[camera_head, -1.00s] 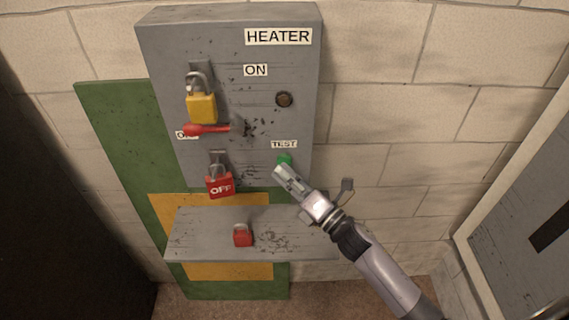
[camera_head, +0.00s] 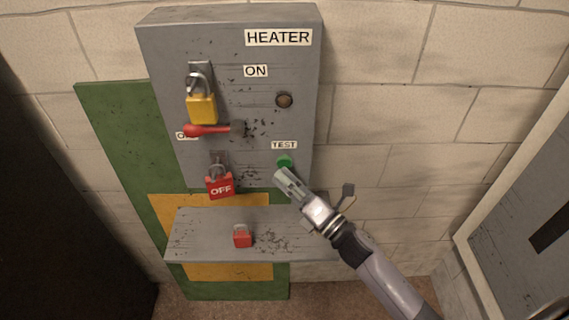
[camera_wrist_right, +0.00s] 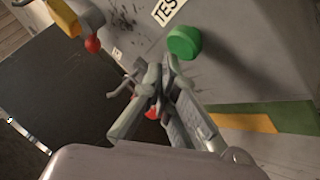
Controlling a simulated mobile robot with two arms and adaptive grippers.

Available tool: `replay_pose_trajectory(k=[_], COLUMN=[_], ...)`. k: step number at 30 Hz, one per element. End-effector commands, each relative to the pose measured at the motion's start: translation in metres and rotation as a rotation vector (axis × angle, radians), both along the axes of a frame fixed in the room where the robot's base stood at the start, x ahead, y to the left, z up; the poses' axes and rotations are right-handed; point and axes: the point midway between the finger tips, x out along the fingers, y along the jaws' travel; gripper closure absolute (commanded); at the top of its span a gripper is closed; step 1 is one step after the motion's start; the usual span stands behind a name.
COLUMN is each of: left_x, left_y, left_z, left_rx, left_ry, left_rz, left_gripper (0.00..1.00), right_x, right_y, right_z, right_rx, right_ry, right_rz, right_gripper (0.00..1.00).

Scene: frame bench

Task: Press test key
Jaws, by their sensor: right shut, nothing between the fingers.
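The green test key (camera_head: 285,160) is a round button under the TEST label (camera_head: 284,145), low on the right of the grey HEATER box (camera_head: 240,100). It also shows in the right wrist view (camera_wrist_right: 184,42), standing out from the panel. My right gripper (camera_head: 279,173) is shut and empty, its tips just below the key in the head view. In the right wrist view the fingertips (camera_wrist_right: 160,75) are below and left of the key, with a visible gap. My left gripper is not in view.
A yellow padlock (camera_head: 202,108) hangs at upper left, above a red-knobbed lever (camera_head: 205,130). A red OFF padlock (camera_head: 219,186) hangs below. A small red padlock (camera_head: 242,237) lies on the grey shelf (camera_head: 190,235). A dark round lamp (camera_head: 284,100) sits upper right.

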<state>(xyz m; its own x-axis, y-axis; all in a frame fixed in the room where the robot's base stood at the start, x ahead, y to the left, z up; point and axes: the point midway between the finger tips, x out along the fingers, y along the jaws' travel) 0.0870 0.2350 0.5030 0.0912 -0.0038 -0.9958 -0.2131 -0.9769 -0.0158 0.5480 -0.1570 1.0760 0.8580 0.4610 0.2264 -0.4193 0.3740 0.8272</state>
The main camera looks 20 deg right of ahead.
Motion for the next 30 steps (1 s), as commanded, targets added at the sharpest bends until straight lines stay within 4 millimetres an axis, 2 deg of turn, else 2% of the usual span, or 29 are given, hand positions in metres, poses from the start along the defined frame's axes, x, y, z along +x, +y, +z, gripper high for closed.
replay_pose_trajectory(k=[11, 24, 30], left_x=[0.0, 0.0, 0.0], left_y=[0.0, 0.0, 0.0], left_z=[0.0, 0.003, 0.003], left_rx=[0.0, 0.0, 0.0], left_ry=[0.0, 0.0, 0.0], left_rz=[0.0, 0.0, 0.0], left_gripper=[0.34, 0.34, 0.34], right_x=[-0.003, -0.042, -0.051], right_y=[0.001, 0.012, 0.015], right_z=[0.0, -0.001, 0.0], right_rx=[0.0, 0.0, 0.0], right_ry=[-0.001, 0.002, 0.0], right_rz=[0.001, 0.001, 0.0], right_gripper=[1.0, 1.0, 1.0])
